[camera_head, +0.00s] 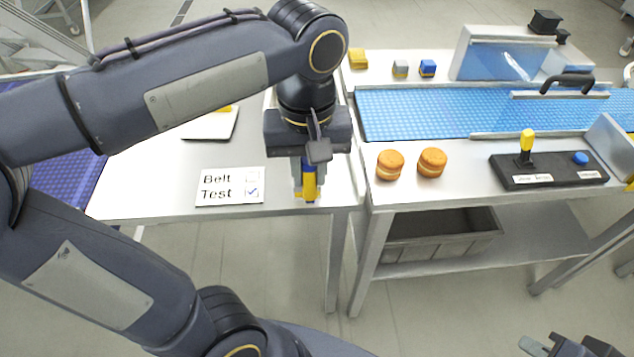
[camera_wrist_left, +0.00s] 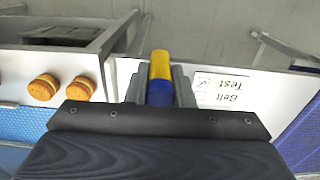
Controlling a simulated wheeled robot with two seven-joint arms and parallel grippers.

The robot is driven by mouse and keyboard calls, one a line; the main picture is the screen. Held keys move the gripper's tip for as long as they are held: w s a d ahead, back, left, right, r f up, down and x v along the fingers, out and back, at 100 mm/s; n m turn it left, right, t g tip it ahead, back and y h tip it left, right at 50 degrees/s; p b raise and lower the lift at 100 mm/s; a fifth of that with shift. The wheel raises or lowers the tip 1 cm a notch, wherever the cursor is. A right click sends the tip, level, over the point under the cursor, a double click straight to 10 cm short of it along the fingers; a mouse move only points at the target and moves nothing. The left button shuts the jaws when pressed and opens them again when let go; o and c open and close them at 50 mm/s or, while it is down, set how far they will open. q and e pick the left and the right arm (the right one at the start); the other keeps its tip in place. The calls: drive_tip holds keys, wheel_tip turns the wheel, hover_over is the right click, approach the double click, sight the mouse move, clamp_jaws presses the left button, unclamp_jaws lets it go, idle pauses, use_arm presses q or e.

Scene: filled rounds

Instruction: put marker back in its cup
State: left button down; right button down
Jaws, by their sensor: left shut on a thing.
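The marker (camera_head: 309,186), yellow and blue, is in my left gripper (camera_head: 306,172) near the front edge of the left table. In the left wrist view, the marker (camera_wrist_left: 160,66) sits between the two fingers of the left gripper (camera_wrist_left: 160,90), its yellow end sticking out past them. My right gripper (camera_head: 570,346) shows only in part at the bottom right, far from the marker; its jaw state is unclear. I cannot make out the cup in either view; my left arm covers part of the left table.
A card reading "Belt Test" (camera_head: 230,187) with a ticked box lies left of the marker. Two round filled biscuits (camera_head: 390,165) (camera_head: 432,162) stand on the right table before the blue belt (camera_head: 420,112). A control box (camera_head: 548,171) with a yellow lever is further right.

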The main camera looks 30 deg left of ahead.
use_arm(q)
drive_tip(key=shift+w+a+f, duration=1.05)
drive_tip(key=shift+w+f, duration=0.6)
drive_tip(key=shift+f, duration=0.35)
drive_tip(key=shift+w+a+f, duration=1)
drive_tip(key=shift+w+f, duration=0.6)
drive_tip(key=shift+f, duration=0.4)
drive_tip(key=shift+w+a+f, duration=1.05)
drive_tip(key=shift+w+f, duration=0.6)
drive_tip(key=shift+f, duration=0.35)
drive_tip(key=shift+f, duration=0.15)
drive_tip(key=c, duration=1.3)
unclamp_jaws()
drive_tip(key=shift+o, duration=0.2)
